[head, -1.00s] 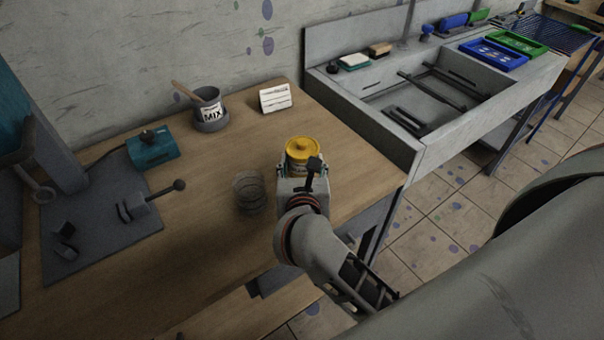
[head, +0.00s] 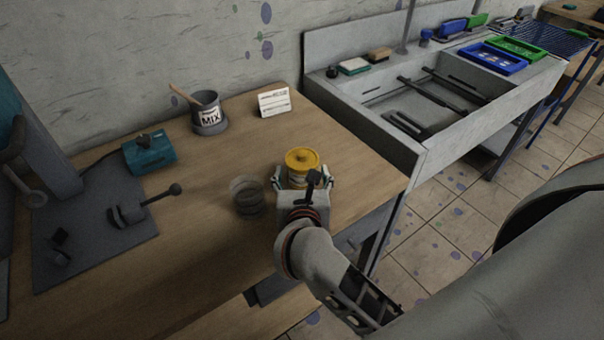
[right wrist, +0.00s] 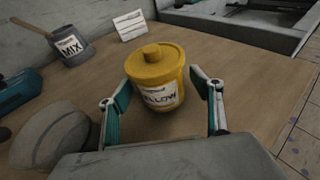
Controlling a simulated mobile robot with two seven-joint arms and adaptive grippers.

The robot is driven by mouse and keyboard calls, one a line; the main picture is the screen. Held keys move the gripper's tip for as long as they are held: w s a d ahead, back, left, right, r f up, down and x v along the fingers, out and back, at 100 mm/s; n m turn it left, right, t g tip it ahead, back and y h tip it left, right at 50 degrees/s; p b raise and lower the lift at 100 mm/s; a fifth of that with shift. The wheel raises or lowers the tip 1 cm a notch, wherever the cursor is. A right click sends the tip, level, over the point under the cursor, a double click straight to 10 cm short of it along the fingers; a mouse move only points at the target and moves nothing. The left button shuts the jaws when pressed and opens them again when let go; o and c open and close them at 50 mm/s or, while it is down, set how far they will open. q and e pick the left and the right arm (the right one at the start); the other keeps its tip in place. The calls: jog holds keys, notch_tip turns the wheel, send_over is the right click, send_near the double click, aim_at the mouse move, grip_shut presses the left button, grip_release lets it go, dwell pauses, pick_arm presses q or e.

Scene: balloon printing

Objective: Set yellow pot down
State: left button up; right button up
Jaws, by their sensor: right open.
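The yellow pot (head: 301,162) has a yellow lid with a knob and a white label. It stands upright on the wooden table (head: 228,150). In the right wrist view the pot (right wrist: 156,80) sits between my spread fingers, with a gap on each side. My right gripper (head: 304,180) is open around the pot's near side; it also shows in the right wrist view (right wrist: 164,104). The lower part of the pot is hidden by the gripper in the head view. My left gripper is not in view.
A dark round container (head: 247,196) stands just left of my right gripper. A grey MIX pot (head: 209,116) with a stick and a white card (head: 274,101) are farther back. A grey sink (head: 425,140) borders the table on the right. Bare table lies behind the yellow pot.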

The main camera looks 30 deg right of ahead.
aim_at(302, 178)
jog(key=shift+r, duration=0.2)
jog(key=p+v, duration=0.2)
jog(key=v, duration=0.5)
jog(key=shift+s+a, duration=0.1)
jog(key=shift+s, duration=0.15)
